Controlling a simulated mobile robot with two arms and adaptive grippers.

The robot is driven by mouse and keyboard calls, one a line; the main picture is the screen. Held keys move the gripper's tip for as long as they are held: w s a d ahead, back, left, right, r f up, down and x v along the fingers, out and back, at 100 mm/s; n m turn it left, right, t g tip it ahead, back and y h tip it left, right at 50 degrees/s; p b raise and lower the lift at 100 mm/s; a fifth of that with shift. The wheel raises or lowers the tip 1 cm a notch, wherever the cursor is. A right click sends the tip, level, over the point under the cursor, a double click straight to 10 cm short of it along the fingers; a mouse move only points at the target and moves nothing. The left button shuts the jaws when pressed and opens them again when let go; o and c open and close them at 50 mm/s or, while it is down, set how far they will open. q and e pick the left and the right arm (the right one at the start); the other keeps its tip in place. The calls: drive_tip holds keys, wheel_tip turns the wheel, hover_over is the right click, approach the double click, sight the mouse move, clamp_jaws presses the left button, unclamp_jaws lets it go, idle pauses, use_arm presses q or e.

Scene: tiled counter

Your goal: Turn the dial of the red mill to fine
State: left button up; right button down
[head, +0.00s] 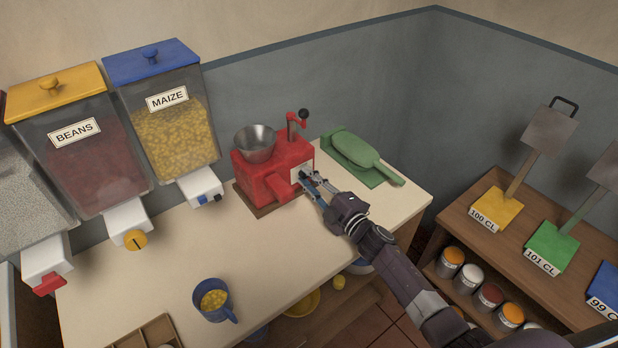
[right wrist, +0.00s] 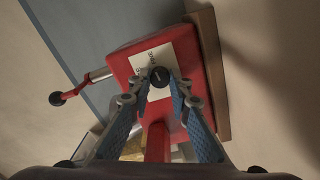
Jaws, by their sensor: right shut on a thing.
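The red mill (head: 268,181) stands on a brown base on the counter, with a metal hopper on top and a crank at its right. In the right wrist view, the mill (right wrist: 122,62) has a white label plate (right wrist: 152,60) with a dark round dial (right wrist: 159,77) on it. My right gripper (head: 308,180) is at the mill's right face. In the right wrist view my gripper's fingers (right wrist: 159,88) are shut on the dial from both sides. The plate's lettering is partly hidden and too small to read. My left gripper is not in view.
A green scoop (head: 354,151) lies on a green board behind my right gripper. The maize dispenser (head: 168,125) and beans dispenser (head: 85,150) stand to the left. A blue cup (head: 213,315) of maize is at the counter's front. The counter's middle is clear.

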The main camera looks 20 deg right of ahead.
drive_tip(key=shift+f+m, duration=0.1)
drive_tip(key=shift+m, duration=0.4)
drive_tip(key=c, duration=1.8)
unclamp_jaws()
drive_tip(key=shift+o, duration=0.2)
drive_tip(key=v, duration=1.2)
